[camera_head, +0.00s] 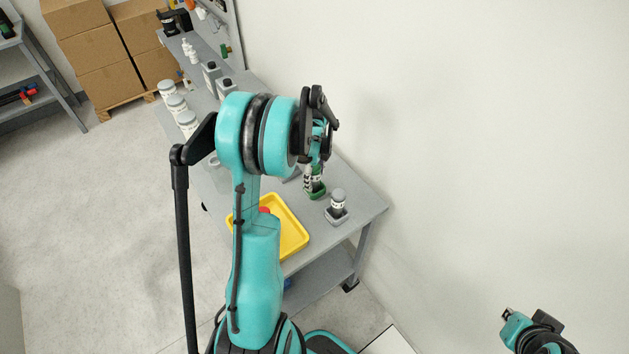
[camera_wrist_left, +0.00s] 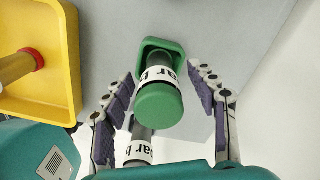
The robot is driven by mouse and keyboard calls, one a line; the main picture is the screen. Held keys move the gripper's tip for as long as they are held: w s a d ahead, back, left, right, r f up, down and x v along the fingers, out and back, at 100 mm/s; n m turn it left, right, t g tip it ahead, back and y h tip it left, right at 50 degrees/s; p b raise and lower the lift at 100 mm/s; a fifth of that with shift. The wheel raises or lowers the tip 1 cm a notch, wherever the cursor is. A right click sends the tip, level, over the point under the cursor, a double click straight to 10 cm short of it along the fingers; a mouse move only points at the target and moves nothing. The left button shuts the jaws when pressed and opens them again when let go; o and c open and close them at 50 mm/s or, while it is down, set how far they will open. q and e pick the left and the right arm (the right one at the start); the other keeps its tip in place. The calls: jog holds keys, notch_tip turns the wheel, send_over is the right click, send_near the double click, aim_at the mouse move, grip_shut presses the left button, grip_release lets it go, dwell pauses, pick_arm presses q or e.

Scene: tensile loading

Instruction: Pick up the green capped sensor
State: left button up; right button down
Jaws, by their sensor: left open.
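The green capped sensor (camera_wrist_left: 158,103) shows in the left wrist view with a white, black-lettered label, standing at a green holder (camera_wrist_left: 152,47). In the head view, the green holder (camera_head: 315,193) is on the grey bench, with the sensor (camera_head: 310,181) partly hidden by my arm. My left gripper (camera_wrist_left: 160,74) is open, its purple-padded fingers on either side of the sensor, with gaps visible on both sides. In the head view, my left gripper (camera_head: 318,140) is above the holder. My right arm's end (camera_head: 509,314) shows at the lower right; its jaws are unclear.
A grey-capped sensor (camera_head: 338,197) stands in a grey holder beside the green one. A yellow tray (camera_head: 292,235) with a red-topped item is nearby on the bench (camera_head: 362,205). Several white jars (camera_head: 177,104) and bottles stand further back. A wall runs along the right.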

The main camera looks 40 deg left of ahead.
pick_arm(q)
jog(key=shift+r, duration=0.1)
grip_shut()
